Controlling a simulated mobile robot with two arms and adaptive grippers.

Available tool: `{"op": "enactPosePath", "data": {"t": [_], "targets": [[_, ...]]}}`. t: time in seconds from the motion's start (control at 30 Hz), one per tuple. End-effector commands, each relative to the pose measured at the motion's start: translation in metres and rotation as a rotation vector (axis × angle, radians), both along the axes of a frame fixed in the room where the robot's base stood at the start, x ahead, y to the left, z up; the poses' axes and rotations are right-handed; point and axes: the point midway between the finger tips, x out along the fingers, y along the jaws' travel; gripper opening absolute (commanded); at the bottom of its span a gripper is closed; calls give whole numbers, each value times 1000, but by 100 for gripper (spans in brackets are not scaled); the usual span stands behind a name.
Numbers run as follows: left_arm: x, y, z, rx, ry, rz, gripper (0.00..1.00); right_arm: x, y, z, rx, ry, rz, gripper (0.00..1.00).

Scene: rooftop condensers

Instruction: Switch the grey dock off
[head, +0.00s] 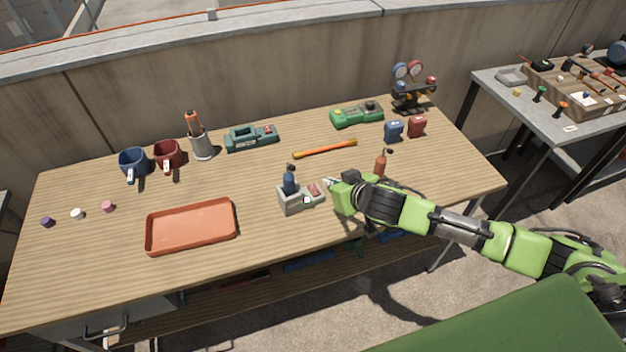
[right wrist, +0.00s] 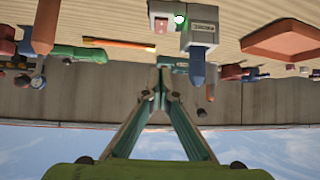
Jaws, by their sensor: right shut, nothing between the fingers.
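The grey dock (head: 291,206) stands near the table's front middle, with a dark blue handheld tool (head: 289,182) upright in it. A red switch (head: 314,188) is on the dock's right part, beside a small green light (head: 307,199). In the right wrist view, the dock (right wrist: 201,38) is at the top, its light (right wrist: 180,18) glowing green and its red switch (right wrist: 161,25) visible. My right gripper (head: 328,183) is just right of the switch; its tips (right wrist: 163,68) are shut and empty. Whether they touch the dock I cannot tell. My left gripper is not in view.
An orange tray (head: 190,249) lies left of the dock. A brown bottle (head: 380,164) stands close behind my right arm. An orange-yellow bar (head: 325,149), a teal device (head: 252,138) and a green device (head: 357,115) lie farther back. The wood between tray and dock is clear.

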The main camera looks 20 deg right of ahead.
Motion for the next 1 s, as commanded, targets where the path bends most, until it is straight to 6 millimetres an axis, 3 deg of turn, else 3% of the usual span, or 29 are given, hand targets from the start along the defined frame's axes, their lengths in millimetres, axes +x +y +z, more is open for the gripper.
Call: {"op": "enactPosePath", "data": {"t": [0.43,1.0], "targets": [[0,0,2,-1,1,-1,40,7,1,-4,0,0,0,0],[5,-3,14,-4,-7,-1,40,73,13,-56,0,-1,-1,0]]}}
